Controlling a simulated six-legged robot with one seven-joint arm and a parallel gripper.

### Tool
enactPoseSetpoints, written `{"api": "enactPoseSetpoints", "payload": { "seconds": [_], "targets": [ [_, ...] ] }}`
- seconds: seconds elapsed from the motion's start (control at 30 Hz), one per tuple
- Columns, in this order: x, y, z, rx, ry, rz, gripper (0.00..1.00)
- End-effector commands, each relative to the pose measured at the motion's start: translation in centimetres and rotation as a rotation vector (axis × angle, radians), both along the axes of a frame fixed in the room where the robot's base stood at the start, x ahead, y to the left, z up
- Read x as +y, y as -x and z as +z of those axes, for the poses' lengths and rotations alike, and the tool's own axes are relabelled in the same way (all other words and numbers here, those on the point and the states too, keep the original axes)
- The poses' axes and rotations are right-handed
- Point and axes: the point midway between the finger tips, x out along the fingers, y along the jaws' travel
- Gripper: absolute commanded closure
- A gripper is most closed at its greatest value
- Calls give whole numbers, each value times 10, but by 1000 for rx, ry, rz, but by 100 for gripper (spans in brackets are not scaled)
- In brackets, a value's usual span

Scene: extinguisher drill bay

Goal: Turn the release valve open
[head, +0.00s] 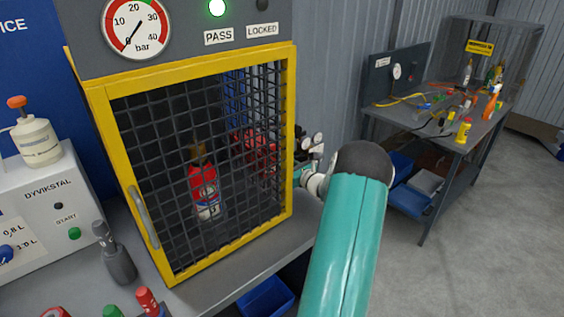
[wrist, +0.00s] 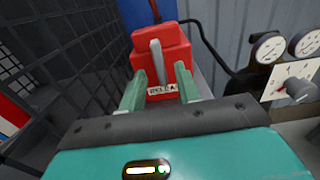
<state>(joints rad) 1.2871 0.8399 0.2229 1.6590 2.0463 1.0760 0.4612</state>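The release valve is a red block (wrist: 177,48) with a grey lever (wrist: 155,58) on its face, in the wrist view. A partly covered label (wrist: 162,89) sits below the lever. The lever stands nearly upright in the picture. My gripper (wrist: 160,80) is open, its two green fingers pointing at the block. The lever lies between the finger lines, with gaps on both sides; I cannot tell whether the tips reach past it. In the head view my gripper (head: 302,174) is beside the right side of the yellow-framed mesh cage (head: 190,268), partly hidden by my arm.
A fire extinguisher (head: 204,192) stands inside the closed cage. Above, a pressure gauge (head: 137,27) reads near 0 and a green PASS lamp (head: 217,7) is lit; the LOCKED lamp (head: 262,4) is dark. Small gauges (wrist: 268,50) stand close right of the valve.

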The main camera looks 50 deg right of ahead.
Motion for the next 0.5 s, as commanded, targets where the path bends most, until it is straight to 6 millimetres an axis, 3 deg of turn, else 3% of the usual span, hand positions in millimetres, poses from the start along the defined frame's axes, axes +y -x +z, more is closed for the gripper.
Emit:
{"api": "enactPoseSetpoints", "payload": {
  "seconds": [0.3, 0.5],
  "targets": [
    [15, 71, 1, 0, 0, -4, 67],
    [22, 102, 1, 0, 1, -2, 67]
  ]
}}
